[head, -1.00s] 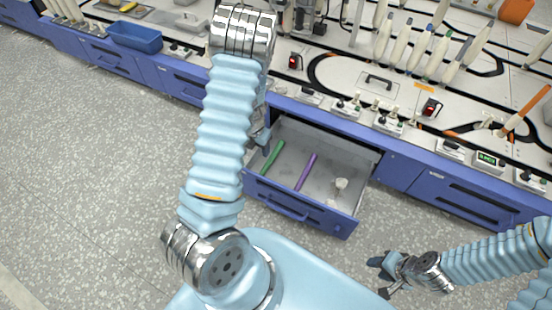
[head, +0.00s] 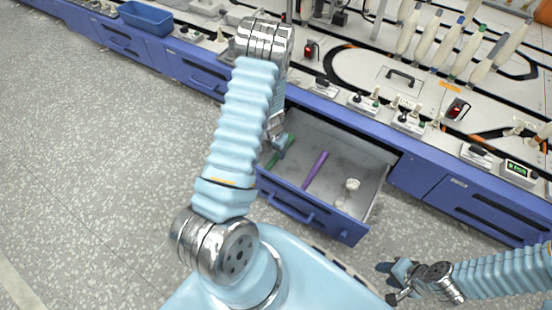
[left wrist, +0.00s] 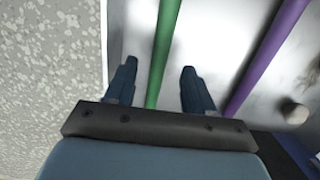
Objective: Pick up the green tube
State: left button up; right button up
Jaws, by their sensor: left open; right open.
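The green tube (head: 284,149) lies in the open drawer (head: 336,131), near its left side. It also shows in the left wrist view (left wrist: 163,50), running between the two fingers. My left gripper (head: 279,143) is open over the drawer's left part and covers some of the tube in the head view. In the left wrist view its fingers (left wrist: 158,85) stand on either side of the green tube, apart from it. My right gripper (head: 390,281) is open and empty, low at the right, outside the drawer.
A purple tube (head: 316,169) lies to the right of the green one, close to the right finger in the left wrist view (left wrist: 270,55). A small whitish object (head: 352,184) lies in the drawer's right part. A blue bin (head: 146,17) stands on the bench.

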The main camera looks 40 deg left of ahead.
aim_at(276, 156)
pick_arm(q)
jog(key=f, duration=0.2)
jog(key=w+f+b, duration=0.1)
jog(key=f, duration=0.1)
jog(key=shift+a+f, duration=0.1)
grip_shut()
